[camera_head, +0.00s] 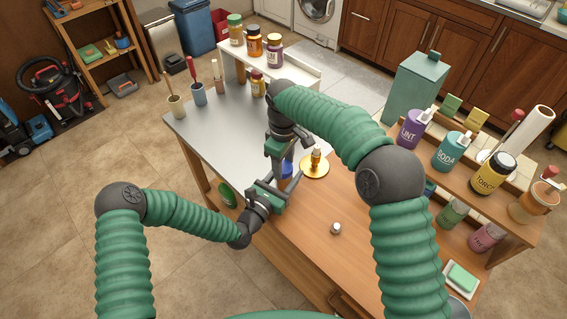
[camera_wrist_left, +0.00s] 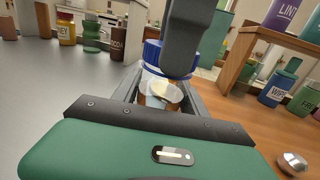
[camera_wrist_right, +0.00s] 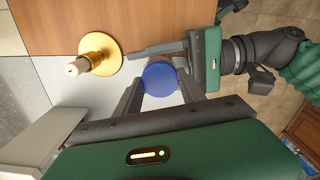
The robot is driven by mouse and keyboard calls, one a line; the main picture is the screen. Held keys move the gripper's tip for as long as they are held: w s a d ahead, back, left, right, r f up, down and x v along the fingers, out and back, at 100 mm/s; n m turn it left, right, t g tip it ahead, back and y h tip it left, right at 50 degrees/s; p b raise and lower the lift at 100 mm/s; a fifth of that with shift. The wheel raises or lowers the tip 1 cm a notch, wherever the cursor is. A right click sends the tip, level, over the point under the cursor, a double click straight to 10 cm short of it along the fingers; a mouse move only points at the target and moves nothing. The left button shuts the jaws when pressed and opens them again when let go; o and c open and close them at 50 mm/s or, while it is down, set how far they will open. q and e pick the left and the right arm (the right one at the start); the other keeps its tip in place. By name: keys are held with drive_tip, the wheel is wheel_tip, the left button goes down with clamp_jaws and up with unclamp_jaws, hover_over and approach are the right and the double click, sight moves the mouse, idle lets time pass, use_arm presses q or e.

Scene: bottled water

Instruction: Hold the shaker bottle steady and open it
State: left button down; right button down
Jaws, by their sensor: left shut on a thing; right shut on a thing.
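The shaker bottle has a blue lid (camera_wrist_left: 152,52) and a paler, amber-looking body (camera_wrist_left: 155,98). It stands upright on the table. In the head view my arms mostly hide it, with some blue (camera_head: 286,168) showing. My left gripper (camera_head: 277,188) comes in low from the side and is shut around the bottle body below the lid; its jaws flank it in the left wrist view (camera_wrist_left: 158,92). My right gripper (camera_head: 283,160) reaches down from above and is shut on the blue lid, which sits between its fingers (camera_wrist_right: 160,82) in the right wrist view.
A gold round-based stand (camera_head: 314,170) is close beside the bottle. A small silver knob-like object (camera_head: 336,228) lies on the wooden tabletop. Labelled bottles line a shelf (camera_head: 520,215) at the right. Jars stand on a white riser (camera_head: 300,67) at the back.

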use_arm(q)
drive_tip(key=shift+s+d, duration=0.2)
use_arm(e)
drive_tip(key=n, duration=0.6)
drive_tip(key=shift+w+r+n, duration=0.1)
drive_tip(key=shift+w+n, duration=0.05)
drive_tip(key=shift+n, duration=0.25)
drive_tip(key=n, duration=0.6)
drive_tip(key=shift+n, duration=0.3)
use_arm(q)
drive_tip(key=shift+f, duration=0.1)
use_arm(e)
drive_tip(key=shift+s+a+r, duration=0.1)
drive_tip(key=shift+s, duration=0.1)
drive_tip(key=shift+r, duration=0.1)
use_arm(q)
drive_tip(key=shift+w+a, duration=0.1)
use_arm(e)
drive_tip(key=shift+s+r, duration=0.1)
drive_tip(key=shift+r, duration=0.85)
